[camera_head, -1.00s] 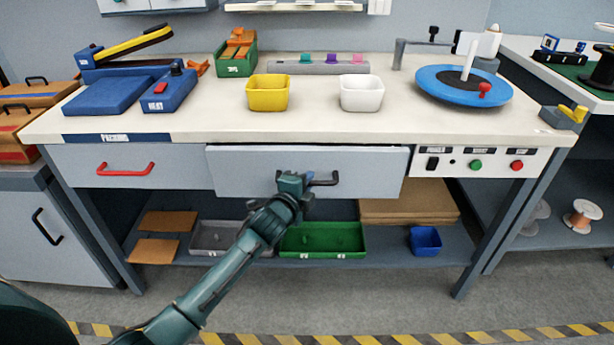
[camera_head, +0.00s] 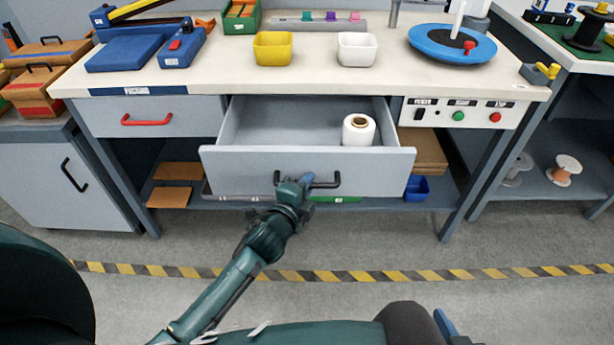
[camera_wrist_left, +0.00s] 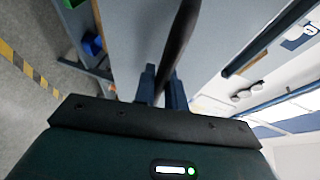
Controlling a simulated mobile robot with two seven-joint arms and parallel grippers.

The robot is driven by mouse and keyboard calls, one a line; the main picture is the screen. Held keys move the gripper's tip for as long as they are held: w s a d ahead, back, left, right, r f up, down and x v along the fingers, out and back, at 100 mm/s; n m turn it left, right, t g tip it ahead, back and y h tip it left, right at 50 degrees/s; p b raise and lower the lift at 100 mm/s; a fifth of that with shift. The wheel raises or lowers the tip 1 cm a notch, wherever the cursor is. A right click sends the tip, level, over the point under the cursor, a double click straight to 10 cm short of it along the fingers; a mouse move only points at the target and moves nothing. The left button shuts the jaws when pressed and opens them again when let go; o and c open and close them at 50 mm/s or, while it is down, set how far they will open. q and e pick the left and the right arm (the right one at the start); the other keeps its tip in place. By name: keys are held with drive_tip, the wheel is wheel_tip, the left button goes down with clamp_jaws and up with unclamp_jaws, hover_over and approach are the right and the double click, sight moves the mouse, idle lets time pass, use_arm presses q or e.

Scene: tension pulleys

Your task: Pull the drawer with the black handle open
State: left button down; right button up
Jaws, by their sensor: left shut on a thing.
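The drawer (camera_head: 235,173) with the black handle (camera_head: 326,184) is pulled well out from under the bench top, and its inside shows. A white roll (camera_head: 358,129) stands in it toward the right. My left gripper (camera_head: 306,182) is at the front of the drawer, shut on the black handle. In the left wrist view the black handle (camera_wrist_left: 180,40) runs between the two fingers (camera_wrist_left: 162,88). The gripper covers the middle of the handle in the head view. My right gripper is not in view.
A closed drawer with a red handle (camera_head: 147,119) is to the left. A yellow bin (camera_head: 272,46) and a white bin (camera_head: 356,49) stand on the bench top (camera_head: 300,78). Below, a blue bin (camera_head: 416,188) sits on the lower shelf. The floor in front is clear.

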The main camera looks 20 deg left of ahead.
use_arm(q)
drive_tip(key=shift+s, duration=0.25)
drive_tip(key=c, duration=1.5)
unclamp_jaws()
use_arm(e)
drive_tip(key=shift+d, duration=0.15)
use_arm(q)
drive_tip(key=shift+o, duration=0.2)
drive_tip(key=v, duration=1.3)
drive_tip(key=shift+p, duration=0.45)
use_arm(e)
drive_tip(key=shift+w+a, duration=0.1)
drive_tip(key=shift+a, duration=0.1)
use_arm(q)
drive_tip(key=shift+s+d, duration=0.1)
